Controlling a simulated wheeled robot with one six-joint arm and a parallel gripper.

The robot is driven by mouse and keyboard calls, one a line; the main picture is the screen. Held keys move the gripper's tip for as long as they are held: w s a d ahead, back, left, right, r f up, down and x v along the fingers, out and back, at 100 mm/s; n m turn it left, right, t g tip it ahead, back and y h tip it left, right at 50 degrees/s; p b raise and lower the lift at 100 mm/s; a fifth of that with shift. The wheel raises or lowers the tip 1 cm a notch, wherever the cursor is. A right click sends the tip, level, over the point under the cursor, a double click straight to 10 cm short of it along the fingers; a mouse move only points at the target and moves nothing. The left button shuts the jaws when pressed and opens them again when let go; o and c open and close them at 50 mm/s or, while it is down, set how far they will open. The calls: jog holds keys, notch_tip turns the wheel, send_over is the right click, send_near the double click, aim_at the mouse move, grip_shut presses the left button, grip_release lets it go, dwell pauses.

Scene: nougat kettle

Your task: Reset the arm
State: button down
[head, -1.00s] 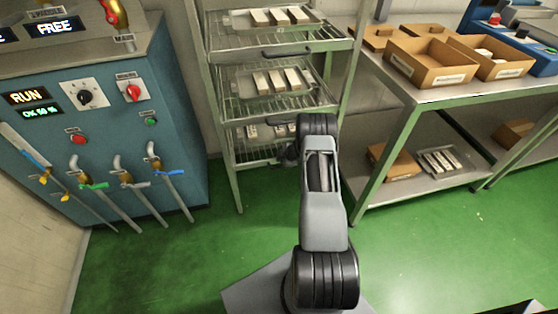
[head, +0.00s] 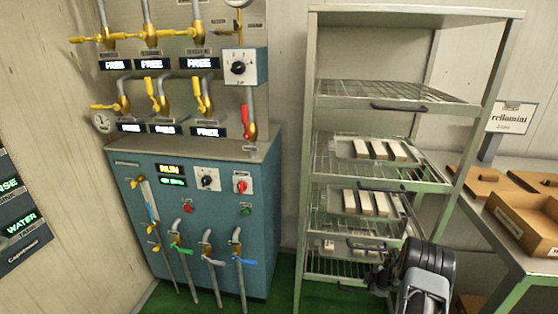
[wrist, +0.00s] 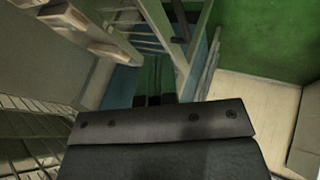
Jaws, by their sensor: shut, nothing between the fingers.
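My arm (head: 428,270) shows at the lower right of the head view, a grey link with a black ringed joint. My gripper (head: 378,280) is a small dark shape left of that joint, in front of the lower part of the steel rack (head: 303,200). In the wrist view my gripper (wrist: 154,101) points away from the camera, with its dark fingers together beyond a broad dark plate. It is shut and empty. Much of the arm is below the head picture's edge.
A blue machine (head: 140,210) with valves, displays and hanging pipes stands left of the rack. Trays of pale bars (head: 378,150) lie on the rack shelves. A steel table with cardboard boxes (head: 525,222) stands at the right. Little green floor (head: 285,295) shows between machine and rack.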

jog(key=s+d+r+m+g+h, duration=0.1)
jog(key=s+d+m+g+h, duration=0.1)
jog(key=s+d+m+h, duration=0.25)
jog(key=s+a+r+m+g+h+p, duration=0.1)
jog(key=s+a+r+m+p, duration=0.15)
jog(key=r, duration=0.45)
jog(key=s+a+r+m+g+h+p, duration=0.1)
jog(key=s+r+m+g, duration=0.15)
jog(key=r, duration=0.35)
jog(key=s+a+r+m+y+p, duration=0.1)
jog(key=s+a+r+p, duration=0.2)
jog(key=s+a+r, duration=0.2)
jog(key=s+a+r+m+t+y+p, duration=0.1)
jog(key=s+a+r, duration=0.4)
jog(key=a+r, duration=0.7)
jog(key=s+a+r+m+t+y+p, duration=0.1)
jog(key=s+a+r+p, duration=0.5)
jog(key=r, duration=1.2)
jog(key=a+y, duration=0.1)
jog(key=a, duration=0.2)
jog(key=shift+r+m+t, duration=0.1)
jog(key=shift+m+t, duration=0.15)
jog(key=shift+m, duration=0.1)
